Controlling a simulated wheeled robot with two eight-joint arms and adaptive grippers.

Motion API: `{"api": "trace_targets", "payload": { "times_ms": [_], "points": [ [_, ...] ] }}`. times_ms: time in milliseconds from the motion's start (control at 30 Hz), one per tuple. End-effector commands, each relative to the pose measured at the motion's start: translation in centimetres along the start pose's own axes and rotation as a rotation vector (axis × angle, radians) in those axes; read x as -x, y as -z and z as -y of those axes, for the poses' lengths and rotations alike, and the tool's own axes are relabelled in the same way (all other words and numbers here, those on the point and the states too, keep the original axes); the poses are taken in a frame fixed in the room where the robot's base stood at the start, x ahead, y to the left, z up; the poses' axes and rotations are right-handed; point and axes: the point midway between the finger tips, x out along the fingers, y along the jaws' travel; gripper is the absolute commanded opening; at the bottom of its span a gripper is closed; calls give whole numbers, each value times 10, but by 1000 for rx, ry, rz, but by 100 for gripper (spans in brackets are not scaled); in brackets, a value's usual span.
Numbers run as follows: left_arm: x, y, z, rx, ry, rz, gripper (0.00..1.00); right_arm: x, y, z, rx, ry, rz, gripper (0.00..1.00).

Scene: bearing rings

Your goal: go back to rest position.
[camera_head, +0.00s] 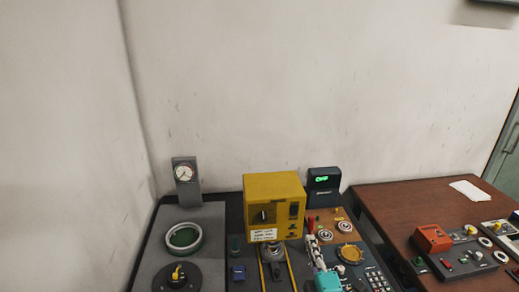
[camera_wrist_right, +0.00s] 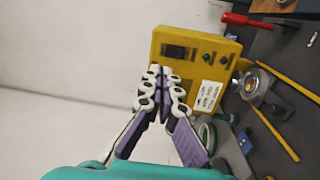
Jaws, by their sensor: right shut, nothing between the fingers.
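My right gripper (camera_head: 312,242) shows at the bottom of the head view, its white jointed fingers pointing up from a teal wrist, in front of the yellow box (camera_head: 270,200) and to the right of its middle. In the right wrist view the fingers of my right gripper (camera_wrist_right: 164,75) are closed together and empty. Their tips overlap the lower left edge of the yellow box (camera_wrist_right: 195,55) in the picture; I cannot tell the gap. A silver round bearing part (camera_head: 272,253) sits in front of the box, and also shows in the right wrist view (camera_wrist_right: 254,84). My left gripper is not in view.
A dark unit with a green display (camera_head: 323,182) is behind. A brown table (camera_head: 400,205) at right holds an orange box (camera_head: 432,238) and several control panels. The wall above is clear.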

Motion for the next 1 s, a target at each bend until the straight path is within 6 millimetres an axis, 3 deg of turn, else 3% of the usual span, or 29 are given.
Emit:
{"api": "trace_targets", "payload": {
  "times_ms": [133,233,367,500,700,1000],
  "points": [
    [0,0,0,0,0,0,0,4,-18,15,-267,150,112,0],
    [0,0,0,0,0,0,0,18,-28,32,-531,291,236,0],
    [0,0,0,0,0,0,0,56,-29,54,-861,469,425,0],
    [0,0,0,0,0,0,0,106,-17,69,-1137,624,625,0],
    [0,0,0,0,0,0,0,155,-1,75,-1330,742,805,0],
    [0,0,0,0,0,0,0,163,2,76,-1357,759,836,0]
  ]
}}
